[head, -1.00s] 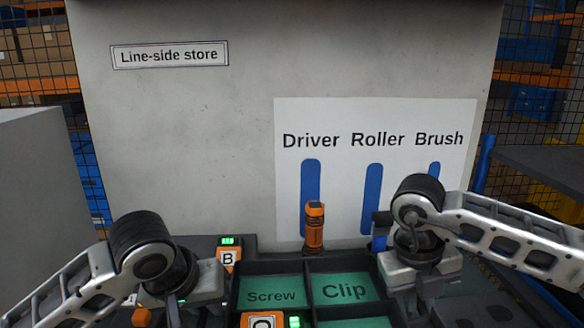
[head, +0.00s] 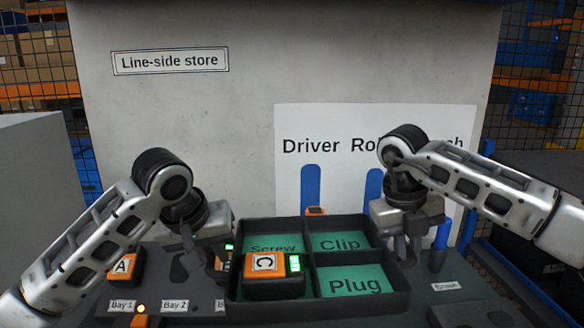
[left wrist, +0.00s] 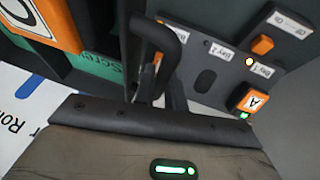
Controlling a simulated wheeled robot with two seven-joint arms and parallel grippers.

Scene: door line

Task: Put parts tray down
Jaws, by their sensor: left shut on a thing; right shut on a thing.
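The parts tray (head: 305,255) is dark, with green compartments labelled Screw, Clip and Plug. An orange-and-black block marked C (head: 268,275), with a green light, sits in its near left compartment. My left gripper (head: 220,262) is shut at the tray's left side; the left wrist view shows a dark looped handle (left wrist: 165,40) at its fingers. My right gripper (head: 403,250) is shut at the tray's right side. The fingers are partly hidden in the head view. The tray looks about level, and I cannot tell whether its underside touches anything.
Left of the tray is a dark panel with bay labels (head: 175,306) and a block marked A (head: 125,266). Behind the tray, the orange driver's top (head: 315,211) shows before a tool board (head: 340,130). A blue-handled brush (head: 440,240) stands at the right.

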